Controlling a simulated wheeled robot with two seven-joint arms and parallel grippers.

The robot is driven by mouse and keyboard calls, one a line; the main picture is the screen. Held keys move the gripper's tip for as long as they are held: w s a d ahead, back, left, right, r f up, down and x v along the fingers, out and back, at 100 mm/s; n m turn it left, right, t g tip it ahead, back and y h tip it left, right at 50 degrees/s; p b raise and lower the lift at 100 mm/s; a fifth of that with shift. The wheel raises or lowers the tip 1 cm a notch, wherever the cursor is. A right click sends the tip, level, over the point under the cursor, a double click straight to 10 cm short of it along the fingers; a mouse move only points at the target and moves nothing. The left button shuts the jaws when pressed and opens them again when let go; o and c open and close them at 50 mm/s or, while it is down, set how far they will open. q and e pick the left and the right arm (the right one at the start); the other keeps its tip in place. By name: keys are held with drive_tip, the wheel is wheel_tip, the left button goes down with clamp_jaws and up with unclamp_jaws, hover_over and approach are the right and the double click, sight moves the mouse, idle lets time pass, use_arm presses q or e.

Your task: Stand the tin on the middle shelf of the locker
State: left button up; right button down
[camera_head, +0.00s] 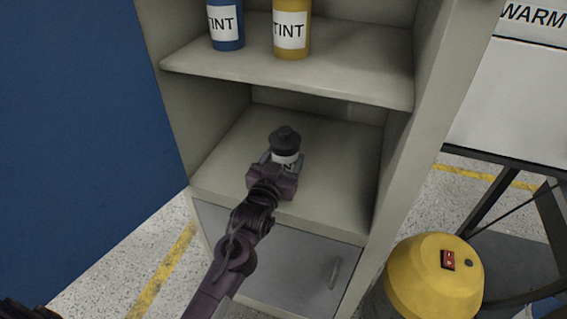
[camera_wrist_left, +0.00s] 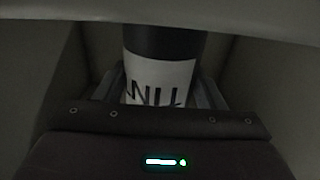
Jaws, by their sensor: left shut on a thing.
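The tin (camera_head: 285,146) is dark with a black cap and a white label. It stands roughly upright inside the locker (camera_head: 431,110), over the middle shelf (camera_head: 338,170). My left gripper (camera_head: 281,163) reaches in from the front and is shut on the tin. In the left wrist view the tin (camera_wrist_left: 160,72) sits between the two fingers, its label lettering upside down. The tin's base is hidden by the gripper, so I cannot tell if it touches the shelf. My right gripper is not in view.
The upper shelf (camera_head: 330,82) hangs above the tin and holds a blue bottle (camera_head: 226,25) and a yellow bottle (camera_head: 291,28). Below is a grey drawer (camera_head: 290,262) with a handle. A yellow rounded machine (camera_head: 432,283) stands at the right. The middle shelf is clear around the tin.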

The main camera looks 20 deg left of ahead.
use_arm(q)
drive_tip(key=shift+f, duration=0.5)
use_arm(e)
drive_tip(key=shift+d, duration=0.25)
use_arm(q)
drive_tip(key=shift+f, duration=0.1)
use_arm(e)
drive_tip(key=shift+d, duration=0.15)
use_arm(q)
drive_tip(key=o, duration=1.7)
drive_tip(key=shift+f, duration=0.15)
drive_tip(key=shift+c, duration=0.2)
drive_tip(key=s+b, duration=0.1)
drive_tip(key=s, duration=1.1)
drive_tip(key=shift+a, duration=0.15)
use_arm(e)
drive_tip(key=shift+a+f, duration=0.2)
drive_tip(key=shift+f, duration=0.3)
